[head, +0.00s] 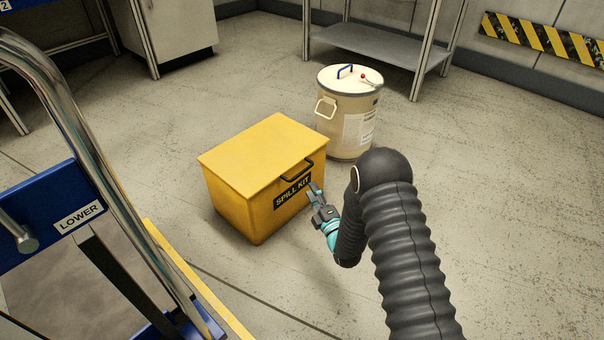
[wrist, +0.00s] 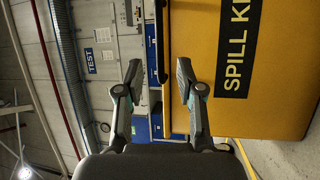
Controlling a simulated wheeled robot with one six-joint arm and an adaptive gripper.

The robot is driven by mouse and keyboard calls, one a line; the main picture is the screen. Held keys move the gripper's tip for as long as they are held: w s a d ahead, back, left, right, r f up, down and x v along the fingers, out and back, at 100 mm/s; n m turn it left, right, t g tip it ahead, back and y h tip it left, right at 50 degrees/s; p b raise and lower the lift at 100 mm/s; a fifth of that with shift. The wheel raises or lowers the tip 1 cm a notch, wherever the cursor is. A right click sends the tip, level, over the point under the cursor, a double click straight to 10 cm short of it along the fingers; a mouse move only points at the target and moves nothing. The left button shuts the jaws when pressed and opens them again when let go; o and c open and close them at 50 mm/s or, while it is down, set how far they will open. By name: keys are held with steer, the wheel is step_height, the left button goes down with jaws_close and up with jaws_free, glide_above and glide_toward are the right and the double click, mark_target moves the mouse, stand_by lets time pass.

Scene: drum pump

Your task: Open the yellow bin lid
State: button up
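The yellow bin (head: 235,205) is a box labelled SPILL KIT on the floor, with its flat yellow lid (head: 262,150) shut. A black handle (head: 296,172) sticks out at the lid's front edge. My gripper (head: 315,188) is in front of the bin, close to the handle and the label. In the wrist view, which is turned sideways, my gripper (wrist: 158,72) is open, with nothing held. The dark handle bar (wrist: 159,40) lines up between the two fingers; I cannot tell whether it is ahead of them or between them. The bin's front (wrist: 285,60) fills the right side.
A cream drum (head: 345,120) with a blue-handled lid stands just behind the bin, to its right. A blue cart (head: 40,225) with a curved metal rail is at the left. A metal shelf (head: 380,45) stands at the back. The floor around the bin's front is clear.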

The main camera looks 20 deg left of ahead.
mark_target(302, 171)
steer(key=x, duration=0.9)
jaws_close()
